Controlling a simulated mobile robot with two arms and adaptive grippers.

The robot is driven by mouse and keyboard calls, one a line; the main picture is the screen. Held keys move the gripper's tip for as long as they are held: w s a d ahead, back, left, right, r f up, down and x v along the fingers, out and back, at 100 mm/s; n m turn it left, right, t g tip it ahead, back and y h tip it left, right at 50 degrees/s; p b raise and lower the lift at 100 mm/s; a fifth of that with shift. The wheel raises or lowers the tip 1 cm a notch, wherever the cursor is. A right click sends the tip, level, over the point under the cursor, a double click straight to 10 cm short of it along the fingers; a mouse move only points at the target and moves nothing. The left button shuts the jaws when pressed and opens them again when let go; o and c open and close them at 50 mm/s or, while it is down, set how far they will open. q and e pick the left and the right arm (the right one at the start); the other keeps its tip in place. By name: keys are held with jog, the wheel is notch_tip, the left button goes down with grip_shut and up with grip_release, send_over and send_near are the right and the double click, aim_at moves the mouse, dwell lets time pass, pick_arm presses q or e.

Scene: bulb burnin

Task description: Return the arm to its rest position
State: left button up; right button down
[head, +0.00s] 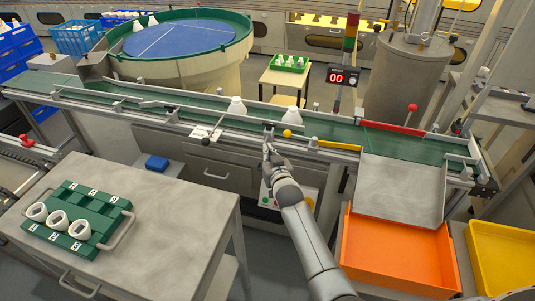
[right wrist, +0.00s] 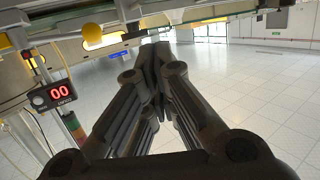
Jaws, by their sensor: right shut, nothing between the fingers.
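My right arm reaches up from the bottom of the head view. Its gripper (head: 268,133) is at the front rail of the conveyor (head: 335,128), near a yellow ball knob (head: 287,133). I cannot tell whether it touches the rail. In the right wrist view the right gripper's fingers (right wrist: 156,55) are closed together with nothing between them. My left gripper is not in view.
White bulbs (head: 237,106) stand on the belt. A green rack (head: 75,225) with several white pieces sits on the left table (head: 160,185). An orange bin (head: 400,250) and yellow bin (head: 500,255) are at right. A display (head: 342,77) reads 00.

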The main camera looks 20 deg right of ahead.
jog(key=s+f+n+g+y, duration=0.1)
jog(key=s+f+g, duration=0.3)
jog(key=s+f, duration=0.95)
jog(key=s+f+n+g, duration=0.1)
jog(key=s+f+g, duration=0.2)
jog(key=s+f, duration=1.05)
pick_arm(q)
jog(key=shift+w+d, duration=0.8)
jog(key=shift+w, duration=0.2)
pick_arm(e)
jog(key=s+d+f+g, duration=0.1)
jog(key=s+f, duration=0.5)
jog(key=s, duration=0.6)
jog(key=s+d+f+g, duration=0.1)
jog(key=s+f+g, duration=0.3)
jog(key=s+f, duration=0.3)
jog(key=s+d+f+g, duration=0.2)
jog(key=s+f, duration=0.5)
jog(key=s, duration=0.9)
jog(key=shift+s+n+g, duration=0.35)
jog(key=shift+n+g, duration=0.05)
